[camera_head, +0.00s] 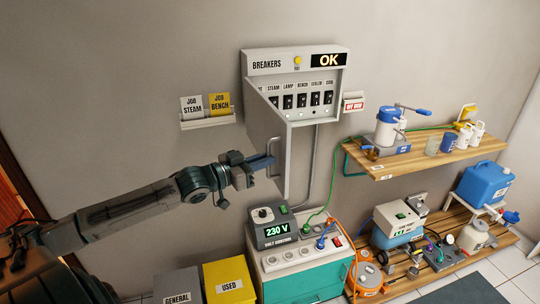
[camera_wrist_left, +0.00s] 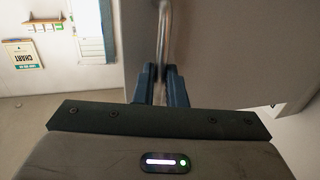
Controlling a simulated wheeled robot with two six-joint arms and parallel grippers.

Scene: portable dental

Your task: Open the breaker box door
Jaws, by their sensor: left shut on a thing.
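The breaker box (camera_head: 294,88) is on the wall, with an "OK" display and a row of black switches. Its grey door (camera_head: 267,137) stands open, swung out from the box and hanging below the switch row. The door handle (camera_head: 273,158) is a thin metal bar. My left gripper (camera_head: 268,163) is shut on the handle. In the left wrist view the handle (camera_wrist_left: 164,35) runs up from between the blue fingers (camera_wrist_left: 160,78), and the door (camera_wrist_left: 220,55) fills the right side. My right gripper is not in view.
Below the door stand the voltage unit (camera_head: 284,228) and a teal cabinet (camera_head: 305,286). Wooden shelves (camera_head: 428,157) with bottles and devices are at the right. Card holders (camera_head: 207,122) hang left of the box. Grey and yellow bins (camera_head: 229,283) stand below my left arm.

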